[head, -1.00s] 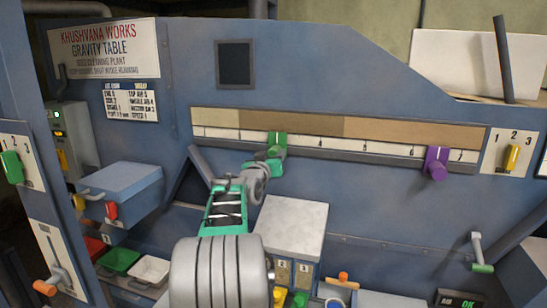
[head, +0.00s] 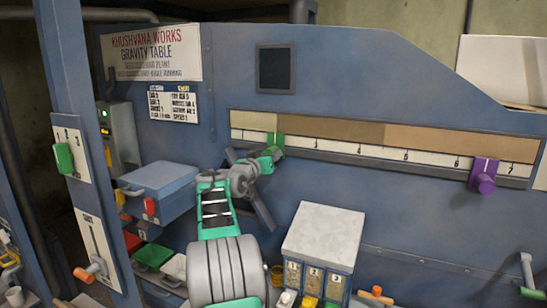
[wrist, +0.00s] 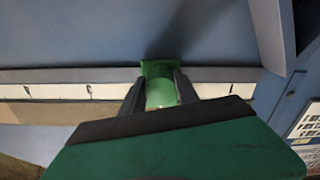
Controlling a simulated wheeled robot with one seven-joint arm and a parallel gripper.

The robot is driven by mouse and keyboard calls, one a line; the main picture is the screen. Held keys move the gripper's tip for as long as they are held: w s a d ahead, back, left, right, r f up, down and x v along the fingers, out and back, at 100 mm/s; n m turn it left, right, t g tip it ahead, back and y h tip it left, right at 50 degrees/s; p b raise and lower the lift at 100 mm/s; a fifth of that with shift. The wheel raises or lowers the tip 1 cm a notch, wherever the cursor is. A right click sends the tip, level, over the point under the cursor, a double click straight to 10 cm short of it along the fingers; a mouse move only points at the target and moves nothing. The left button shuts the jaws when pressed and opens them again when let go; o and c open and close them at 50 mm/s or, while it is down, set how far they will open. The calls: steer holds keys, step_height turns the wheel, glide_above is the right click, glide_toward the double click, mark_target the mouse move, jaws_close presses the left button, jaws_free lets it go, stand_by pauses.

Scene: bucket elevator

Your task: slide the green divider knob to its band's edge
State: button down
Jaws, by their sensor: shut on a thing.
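The green divider knob (head: 278,143) sits on the numbered scale rail (head: 340,151) below the coloured strip. In the head view it lines up, as near as I can tell, with the edge between the pale left band (head: 254,121) and the tan middle band (head: 330,129). My gripper (head: 267,160) is shut on the knob from the front. In the wrist view the knob (wrist: 160,90) stands between the two dark fingers of my gripper (wrist: 160,90). The fingers hide part of its sides.
A purple knob (head: 485,176) sits farther right on the same rail. A blue post (head: 85,130) with a green slider stands at the left. The panel between the knobs is clear.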

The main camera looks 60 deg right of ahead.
steer(key=c, duration=0.9)
jaws_free()
steer(key=s+a+b, duration=0.1)
steer(key=a+b, duration=0.2)
steer(key=a, duration=0.4)
steer(key=shift+s+a, duration=0.2)
steer(key=shift+a, duration=0.15)
